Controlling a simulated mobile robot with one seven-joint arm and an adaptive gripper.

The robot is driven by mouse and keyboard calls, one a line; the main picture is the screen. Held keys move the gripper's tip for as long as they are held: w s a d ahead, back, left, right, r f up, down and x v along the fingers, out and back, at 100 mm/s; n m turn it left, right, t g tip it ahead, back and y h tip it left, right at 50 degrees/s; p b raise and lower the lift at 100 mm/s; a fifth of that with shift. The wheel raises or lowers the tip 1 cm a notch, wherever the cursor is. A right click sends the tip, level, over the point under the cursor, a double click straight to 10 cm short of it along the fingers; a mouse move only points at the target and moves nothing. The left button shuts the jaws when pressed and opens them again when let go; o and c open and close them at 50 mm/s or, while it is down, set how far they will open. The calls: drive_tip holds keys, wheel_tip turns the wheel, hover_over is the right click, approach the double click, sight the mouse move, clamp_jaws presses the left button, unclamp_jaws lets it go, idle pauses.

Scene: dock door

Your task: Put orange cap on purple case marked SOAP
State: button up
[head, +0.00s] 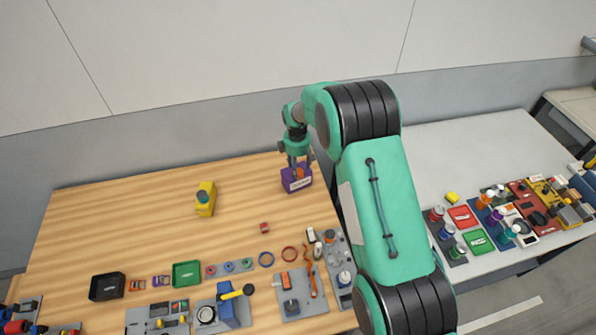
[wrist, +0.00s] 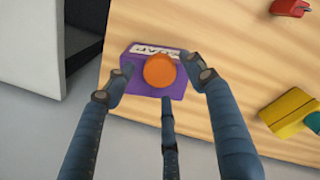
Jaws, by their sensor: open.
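The purple case (head: 296,184) stands at the far right of the wooden table, with a white label on its side. In the wrist view the purple case (wrist: 140,86) shows its label upside down, and the letters look like SOAP. The round orange cap (wrist: 159,71) lies over the top of the case and appears to rest on it; the orange cap (head: 300,172) shows only partly in the head view. My gripper (head: 297,161) is open just above the case. Its three fingers are spread around the cap, and I see no clear grip on it.
A yellow block (head: 205,198) stands to the left, and a small red block (head: 264,227) lies nearer. Black (head: 107,287) and green (head: 186,274) trays and several small tools line the front. A white table (head: 450,155) with bottles is at right. The table's left middle is clear.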

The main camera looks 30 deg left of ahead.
wheel_tip(320, 180, up, 10)
drive_tip(key=b, duration=0.1)
drive_tip(key=shift+s, duration=0.2)
drive_tip(key=shift+f, duration=0.15)
idle(0.6)
idle(0.3)
